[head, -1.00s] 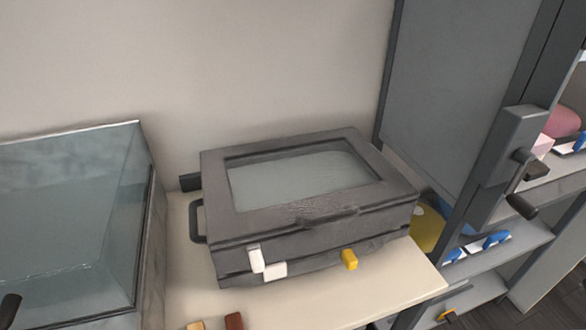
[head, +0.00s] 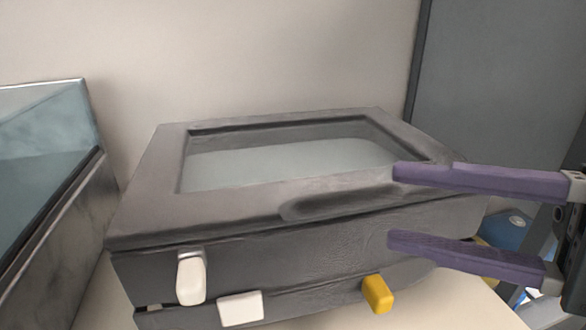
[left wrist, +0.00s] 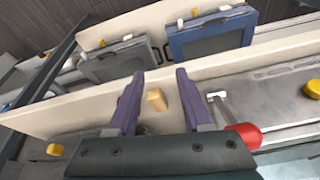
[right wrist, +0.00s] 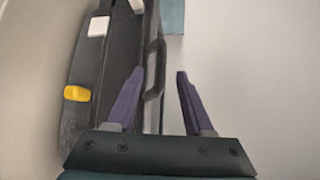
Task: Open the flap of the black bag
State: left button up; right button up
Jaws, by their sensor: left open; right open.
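The black bag (head: 160,225) looks like a dark grey box-shaped case, lying flat on a pale table. Its top flap (head: 230,215) has a clear framed window and looks closed, with a raised lip at the front edge. My right gripper (head: 394,206) is open at the bag's front right corner, one finger above the other; I cannot tell whether they touch it. In the right wrist view the bag (right wrist: 85,115) lies to the left, with a dark handle beside my open fingers (right wrist: 160,70). My left gripper (left wrist: 156,73) is open and empty, away from this bag.
White tabs (head: 240,308) and a yellow tab (head: 377,294) are on the bag's front. A glass tank (head: 45,140) stands at left, a grey panel (head: 500,90) at right. The left wrist view shows a blue case (left wrist: 212,38), a tan block (left wrist: 156,99) and a red knob (left wrist: 245,135).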

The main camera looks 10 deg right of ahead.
aim_at(368, 202)
jog(key=p+x, duration=0.1)
jog(key=x, duration=0.5)
grip_shut()
dwell(0.3)
dwell(1.0)
